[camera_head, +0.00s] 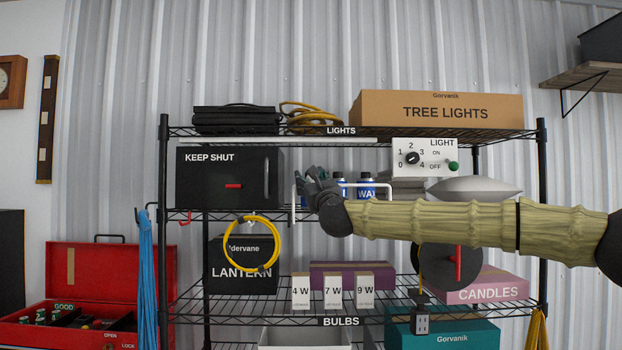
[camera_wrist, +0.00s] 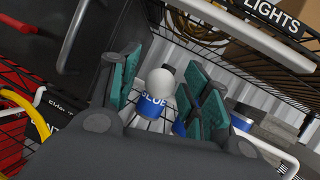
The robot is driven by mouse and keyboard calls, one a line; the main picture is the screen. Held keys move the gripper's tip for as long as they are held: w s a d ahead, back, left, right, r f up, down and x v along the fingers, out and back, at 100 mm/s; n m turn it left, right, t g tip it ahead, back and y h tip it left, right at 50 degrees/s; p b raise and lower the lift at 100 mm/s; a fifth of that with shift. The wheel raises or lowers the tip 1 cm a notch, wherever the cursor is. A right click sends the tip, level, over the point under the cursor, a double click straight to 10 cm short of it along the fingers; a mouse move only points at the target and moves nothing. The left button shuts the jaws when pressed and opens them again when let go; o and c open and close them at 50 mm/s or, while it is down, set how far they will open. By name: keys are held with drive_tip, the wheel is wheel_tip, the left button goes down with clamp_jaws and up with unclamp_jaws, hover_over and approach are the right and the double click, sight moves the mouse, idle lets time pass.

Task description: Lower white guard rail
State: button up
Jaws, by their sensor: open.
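The white guard rail (camera_head: 293,204) is a thin bar across the front of the middle shelf, before the bottles. Its left end stands upright above the shelf edge. My gripper and arm hide most of its middle. In the wrist view a white rail section (camera_wrist: 268,149) shows at lower right, beside my gripper. My gripper (camera_head: 317,186) is at the rail's left part, in front of the bottles. In the wrist view its green-padded fingers (camera_wrist: 165,88) are apart, with a blue-labelled white glue bottle (camera_wrist: 152,100) beyond them. I cannot tell whether the gripper touches the rail.
A black KEEP SHUT cabinet (camera_head: 225,178) stands left of the rail. A wax bottle (camera_head: 367,186) stands behind it. A LIGHT control box (camera_head: 424,157) is at right. The wire shelf above (camera_head: 300,133) limits height. A yellow cable coil (camera_head: 232,262) hangs below.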

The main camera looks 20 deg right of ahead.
clamp_jaws()
